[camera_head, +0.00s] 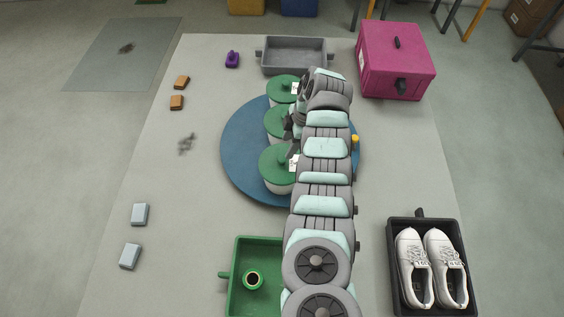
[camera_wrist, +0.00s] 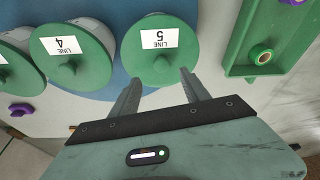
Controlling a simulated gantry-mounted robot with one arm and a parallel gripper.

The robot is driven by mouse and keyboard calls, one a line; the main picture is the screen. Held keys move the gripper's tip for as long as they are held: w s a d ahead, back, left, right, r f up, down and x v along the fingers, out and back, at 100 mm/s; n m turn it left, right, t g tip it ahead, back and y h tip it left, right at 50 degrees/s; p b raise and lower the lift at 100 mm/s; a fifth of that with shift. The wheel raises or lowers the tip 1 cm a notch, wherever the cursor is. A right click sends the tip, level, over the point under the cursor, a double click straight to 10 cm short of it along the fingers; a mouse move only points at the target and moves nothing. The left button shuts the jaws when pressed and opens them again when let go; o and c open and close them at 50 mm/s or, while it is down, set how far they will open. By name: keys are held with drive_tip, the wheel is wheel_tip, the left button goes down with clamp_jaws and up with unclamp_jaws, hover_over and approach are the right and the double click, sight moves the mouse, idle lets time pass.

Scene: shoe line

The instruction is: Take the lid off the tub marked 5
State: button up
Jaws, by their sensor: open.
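The tub marked 5 shows its round green lid (camera_wrist: 178,62) with a white "LINE 5" label in the wrist view. It has a small knob near the fingers. In the head view, the front green-lidded tub (camera_head: 275,164) appears to be this one, with its lid on and its right side partly covered by my arm. My gripper (camera_wrist: 160,75) is open and empty, its two fingers reaching over the near edge of the lid, to either side of the knob in the picture. I cannot tell its height above the lid. In the head view my gripper (camera_head: 289,130) is partly hidden.
The tub marked 4 (camera_wrist: 78,66) and another green-lidded tub (camera_wrist: 14,70) stand alongside. All three sit on a round blue base (camera_head: 238,155). A green tray (camera_head: 236,290) lies in front, a grey bin (camera_head: 294,63) behind, and a magenta box (camera_head: 391,70) back right.

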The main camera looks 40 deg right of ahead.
sight(282, 159)
drive_tip(key=shift+x, duration=1.2)
drive_tip(key=x, duration=0.2)
drive_tip(key=b+x, duration=0.1)
drive_tip(key=x, duration=0.1)
drive_tip(key=shift+s+a, duration=0.1)
drive_tip(key=shift+s, duration=0.15)
drive_tip(key=shift+w+a+f, duration=0.1)
drive_tip(key=shift+w+f, duration=0.05)
drive_tip(key=shift+f, duration=0.2)
clamp_jaws()
